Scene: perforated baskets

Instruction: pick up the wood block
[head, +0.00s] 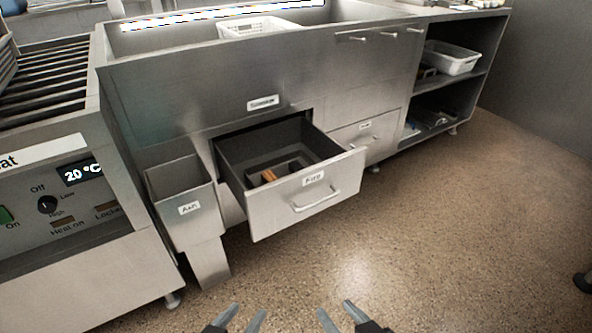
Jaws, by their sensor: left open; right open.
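An open drawer (282,205) labelled "Fire" sticks out of the steel counter in the head view. Inside it lies a small orange-brown wood block (268,175), near the drawer's front wall and partly hidden by it. A darker brown shape lies just beside the block; I cannot tell if it is separate. My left gripper (247,311) is at the bottom edge of the view, open and empty, with its fingers apart. My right gripper (335,309) is to its right, also open and empty. Both appear nearer to me than the drawer and apart from it.
An open bin (188,208) labelled "Ash" hangs left of the drawer. A heater panel (62,200) stands at the left. A closed drawer (365,140) is to the right. White perforated baskets sit on the counter (258,27) and right shelf (453,60).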

